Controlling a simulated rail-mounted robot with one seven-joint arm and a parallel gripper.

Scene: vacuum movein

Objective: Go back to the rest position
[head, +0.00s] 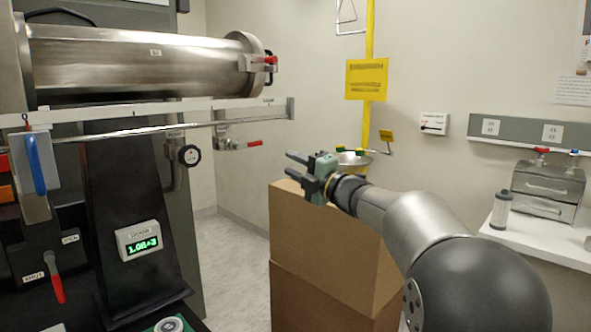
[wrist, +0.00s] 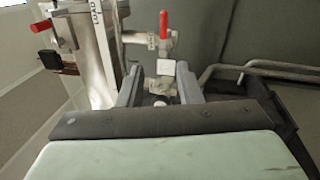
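My gripper (head: 289,170) is in the middle of the head view, raised in front of the cardboard boxes and pointing left. Its two fingers are apart with nothing between them. In the wrist view the fingers of my gripper (wrist: 158,70) are also spread. A valve with a red handle (wrist: 164,24) shows beyond and between them, apart from the fingers.
A steel cylinder (head: 140,62) lies above the white rail (head: 130,113) at left. Stacked cardboard boxes (head: 330,245) stand behind my gripper. A white bench (head: 545,238) with a metal case (head: 547,190) and a small canister (head: 501,210) is at right. Floor shows between boxes and cabinet.

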